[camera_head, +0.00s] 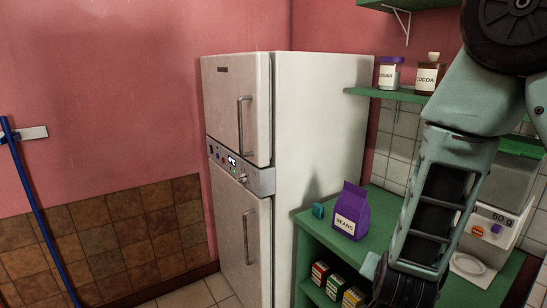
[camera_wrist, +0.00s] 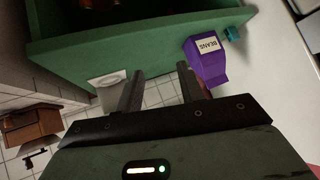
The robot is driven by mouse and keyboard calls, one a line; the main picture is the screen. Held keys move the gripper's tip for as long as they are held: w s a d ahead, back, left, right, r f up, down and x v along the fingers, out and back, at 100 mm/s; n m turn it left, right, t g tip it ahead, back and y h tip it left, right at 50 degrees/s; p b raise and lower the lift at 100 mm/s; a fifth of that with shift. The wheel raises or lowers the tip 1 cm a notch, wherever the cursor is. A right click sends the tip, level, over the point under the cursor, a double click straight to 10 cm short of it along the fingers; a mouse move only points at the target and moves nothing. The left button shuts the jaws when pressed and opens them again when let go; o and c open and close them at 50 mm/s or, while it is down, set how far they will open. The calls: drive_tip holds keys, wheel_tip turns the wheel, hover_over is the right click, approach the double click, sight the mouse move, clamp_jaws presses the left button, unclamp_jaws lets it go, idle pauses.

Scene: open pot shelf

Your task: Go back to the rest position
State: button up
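My gripper (camera_wrist: 158,78) is open in the wrist view, with two dark fingers apart and nothing between them. In the head view my arm comes down at the right, over the green counter, and the gripper itself cannot be made out at the lower edge. A purple BEANS bag (camera_head: 351,212) stands upright on the counter. In the wrist view the BEANS bag (camera_wrist: 205,62) shows just right of the right finger; I cannot tell if they touch, but nothing is gripped.
A white fridge (camera_head: 318,165) stands left of the green counter (camera_head: 384,225). A small teal object (camera_head: 318,210) is beside the bag. SUGAR (camera_head: 389,74) and COCOA (camera_head: 429,75) jars sit on a green shelf. Floor at left is partly clear.

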drive_tip(key=s+a+r+n+g+y, duration=0.2)
drive_tip(key=s+a+n+y, duration=0.25)
drive_tip(key=a, duration=0.35)
drive_tip(key=s+a+r+n+g+y, duration=0.25)
drive_tip(key=s+a+n, duration=0.2)
drive_tip(key=a, duration=0.35)
drive_tip(key=s+d+r+n+g+h, duration=0.1)
drive_tip(key=s+r+n+g, duration=0.1)
drive_tip(key=s, duration=0.4)
drive_tip(key=s+d+r+n+g+h, duration=0.1)
drive_tip(key=s+d+r+n+g, duration=0.1)
drive_tip(key=s+n, duration=0.3)
drive_tip(key=s+r, duration=0.1)
drive_tip(key=s, duration=0.1)
drive_tip(key=shift+s+r, duration=0.3)
drive_tip(key=shift+r, duration=0.05)
